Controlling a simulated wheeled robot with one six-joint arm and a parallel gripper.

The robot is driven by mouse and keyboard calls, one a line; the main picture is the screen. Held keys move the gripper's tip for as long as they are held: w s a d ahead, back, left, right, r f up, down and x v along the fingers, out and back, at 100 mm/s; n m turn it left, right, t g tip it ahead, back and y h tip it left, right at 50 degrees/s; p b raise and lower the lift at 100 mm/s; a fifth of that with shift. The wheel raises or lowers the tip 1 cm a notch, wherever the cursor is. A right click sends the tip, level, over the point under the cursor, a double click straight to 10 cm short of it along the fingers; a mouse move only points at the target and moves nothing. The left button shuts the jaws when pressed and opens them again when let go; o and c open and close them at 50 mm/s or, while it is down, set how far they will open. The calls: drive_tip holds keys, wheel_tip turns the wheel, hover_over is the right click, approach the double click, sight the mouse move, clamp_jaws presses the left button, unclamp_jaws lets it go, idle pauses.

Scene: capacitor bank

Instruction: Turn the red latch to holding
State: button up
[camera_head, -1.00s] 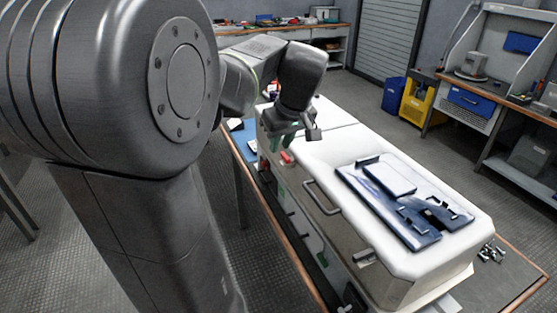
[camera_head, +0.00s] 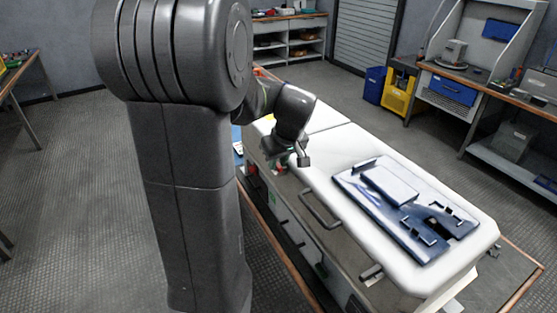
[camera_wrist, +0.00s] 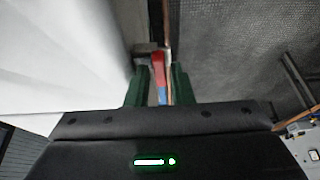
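The red latch (camera_wrist: 158,68) shows in the wrist view, between the two green fingers of my gripper (camera_wrist: 158,78). A small blue part (camera_wrist: 163,96) lies just below it in the picture. The fingers stand apart on either side of the latch, and I cannot tell whether either touches it. In the head view my gripper (camera_head: 280,167) points down at the left side of the white-topped cabinet (camera_head: 345,150). The latch's setting cannot be read.
A blue tray-like panel (camera_head: 362,197) lies on the cabinet top. A bar handle (camera_head: 318,212) sticks out of the cabinet's side. Blue (camera_head: 375,85) and yellow (camera_head: 398,93) bins stand by the workbench behind. Open floor (camera_head: 60,200) lies to the left.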

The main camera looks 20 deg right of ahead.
clamp_jaws()
drive_tip(key=shift+m, duration=0.5)
drive_tip(key=m+h, duration=0.1)
drive_tip(key=m, duration=0.1)
drive_tip(key=m+h, duration=0.1)
drive_tip(key=shift+a+m+b, duration=0.3)
drive_tip(key=shift+m+b, duration=0.1)
drive_tip(key=m, duration=0.1)
drive_tip(key=m+g+h+b, duration=0.1)
drive_tip(key=m, duration=0.1)
drive_tip(key=shift+w+a+f+m, duration=0.1)
drive_tip(key=shift+w+a+m, duration=0.05)
drive_tip(key=shift+m, duration=0.15)
drive_tip(key=m+b, duration=0.2)
drive_tip(key=m+g+h+b, duration=0.1)
drive_tip(key=m+b, duration=0.1)
drive_tip(key=m, duration=0.1)
drive_tip(key=shift+w+a+g+h, duration=0.1)
drive_tip(key=shift+w+g+h, duration=0.1)
drive_tip(key=shift+g+h, duration=0.1)
drive_tip(key=m, duration=0.2)
drive_tip(key=m+g+b, duration=0.1)
drive_tip(key=m, duration=0.1)
drive_tip(key=shift+w+m+g, duration=0.2)
drive_tip(key=shift+m+g, duration=0.1)
